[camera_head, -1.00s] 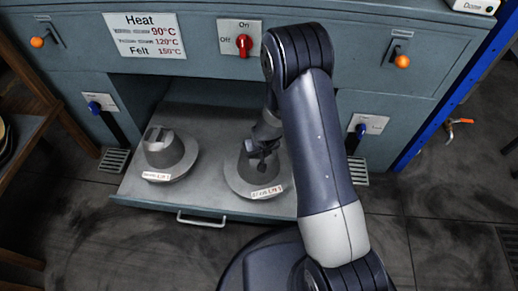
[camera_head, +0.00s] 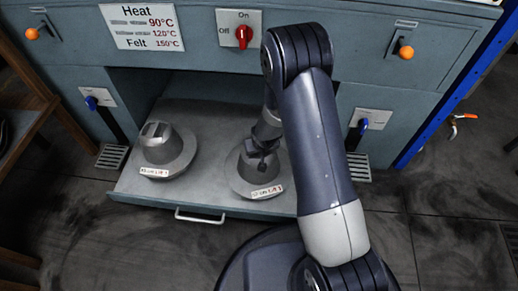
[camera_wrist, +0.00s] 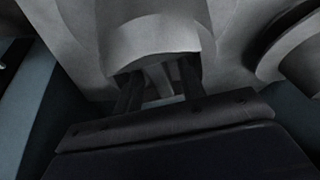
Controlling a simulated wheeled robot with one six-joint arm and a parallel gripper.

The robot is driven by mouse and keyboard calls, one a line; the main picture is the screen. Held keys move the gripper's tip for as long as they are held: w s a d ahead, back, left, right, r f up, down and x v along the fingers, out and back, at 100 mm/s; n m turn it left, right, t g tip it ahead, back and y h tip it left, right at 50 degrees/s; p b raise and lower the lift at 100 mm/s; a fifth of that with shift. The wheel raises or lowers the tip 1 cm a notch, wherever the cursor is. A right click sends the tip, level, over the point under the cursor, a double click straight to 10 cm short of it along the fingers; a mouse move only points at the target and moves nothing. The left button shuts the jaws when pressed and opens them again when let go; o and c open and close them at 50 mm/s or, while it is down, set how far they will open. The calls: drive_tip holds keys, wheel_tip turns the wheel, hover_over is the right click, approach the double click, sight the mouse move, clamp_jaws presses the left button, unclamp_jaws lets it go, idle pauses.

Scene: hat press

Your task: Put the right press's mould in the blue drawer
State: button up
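Two grey hat moulds with white labels stand on the pulled-out blue-grey drawer (camera_head: 222,206). The left mould (camera_head: 165,147) is uncovered and shows a raised top with a slot. The right mould (camera_head: 250,178) is partly hidden by my arm. My gripper (camera_head: 262,147) is at the top of the right mould. In the wrist view, the gripper's two dark fingers (camera_wrist: 160,88) point down into the mould's top, one on each side of a narrow grey part. The frames do not show whether they press on it. The right mould's grey top (camera_wrist: 150,40) fills the middle of that view.
The cabinet front carries a heat sign (camera_head: 143,27), a red on/off switch (camera_head: 242,36), levers with orange knobs (camera_head: 406,52) and levers with blue knobs (camera_head: 362,124). The drawer handle (camera_head: 200,216) sticks out at the front. The drawer floor between the moulds is clear.

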drive_tip(key=shift+r, duration=0.1)
drive_tip(key=shift+r+p, duration=0.3)
drive_tip(key=shift+p, duration=0.05)
drive_tip(key=a+p+v, duration=0.1)
drive_tip(key=p+v, duration=0.4)
drive_tip(key=v, duration=0.6)
drive_tip(key=shift+s+d+r, duration=0.15)
drive_tip(key=shift+s+d, duration=0.05)
drive_tip(key=shift+d, duration=0.3)
idle(0.5)
